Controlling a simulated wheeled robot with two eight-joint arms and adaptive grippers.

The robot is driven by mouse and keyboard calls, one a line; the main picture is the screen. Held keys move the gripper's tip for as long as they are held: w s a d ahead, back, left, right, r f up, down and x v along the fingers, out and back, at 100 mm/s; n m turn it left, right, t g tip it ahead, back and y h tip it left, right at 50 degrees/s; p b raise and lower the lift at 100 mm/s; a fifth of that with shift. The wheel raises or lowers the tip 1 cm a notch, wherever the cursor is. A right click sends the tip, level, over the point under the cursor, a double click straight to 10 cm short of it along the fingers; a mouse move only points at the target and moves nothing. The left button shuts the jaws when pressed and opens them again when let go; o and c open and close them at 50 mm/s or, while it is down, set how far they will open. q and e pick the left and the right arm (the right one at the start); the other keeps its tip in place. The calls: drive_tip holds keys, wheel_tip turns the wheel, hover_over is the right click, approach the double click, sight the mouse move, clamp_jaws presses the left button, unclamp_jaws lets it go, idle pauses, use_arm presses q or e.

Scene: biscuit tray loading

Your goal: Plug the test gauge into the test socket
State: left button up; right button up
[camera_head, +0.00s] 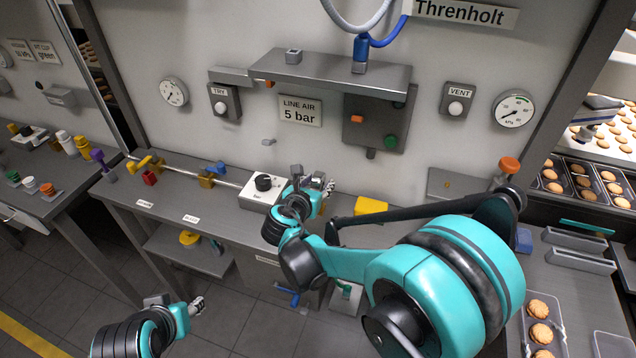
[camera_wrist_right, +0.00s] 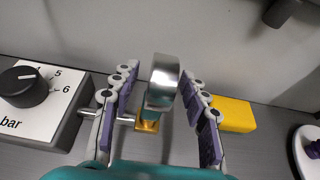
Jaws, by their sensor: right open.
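My right gripper (camera_head: 322,190) is open at the bench beside the white-topped regulator box. In the right wrist view its two purple-padded fingers (camera_wrist_right: 158,112) stand on either side of a shiny silver round part (camera_wrist_right: 163,82) on a brass fitting (camera_wrist_right: 147,125). This may be the test gauge seen edge-on; no dial face shows. A gap shows between it and the right finger. No test socket label is readable; a grey plate with a small brass spot (camera_head: 447,184) sits at the back right of the bench. My left gripper (camera_head: 197,306) is low in front of the bench, apart from everything.
The regulator box (camera_wrist_right: 45,110) with black knob stands left of the right gripper. A yellow block (camera_head: 370,206) lies to its right. An orange-capped post (camera_head: 508,166) stands further right. A grey shelf (camera_head: 335,72) juts from the wall above. Biscuit trays (camera_head: 535,305) are at right.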

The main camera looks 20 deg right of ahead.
drive_tip(key=v, duration=1.2)
drive_tip(key=shift+d, duration=0.1)
drive_tip(key=s+d+f+m+g+y, duration=0.1)
drive_tip(key=s+d+f+m, duration=0.1)
drive_tip(key=s+m, duration=0.2)
drive_tip(key=s+d+f+m+g+y, duration=0.1)
drive_tip(key=s+d+f+m+y, duration=0.1)
drive_tip(key=m, duration=0.7)
drive_tip(key=s+d+f+m+g+y, duration=0.2)
drive_tip(key=s+d+m, duration=0.1)
drive_tip(key=s+m, duration=0.3)
drive_tip(key=shift+s+d+m, duration=0.15)
drive_tip(key=shift+d+m, duration=0.25)
drive_tip(key=s+m+y, duration=0.1)
drive_tip(key=m, duration=0.2)
drive_tip(key=s+a+m, duration=0.1)
drive_tip(key=m, duration=0.2)
drive_tip(key=s+m+y, duration=0.1)
drive_tip(key=s+m, duration=0.1)
drive_tip(key=m, duration=0.1)
drive_tip(key=shift+a+f+y, duration=0.25)
drive_tip(key=shift+f+y, duration=0.05)
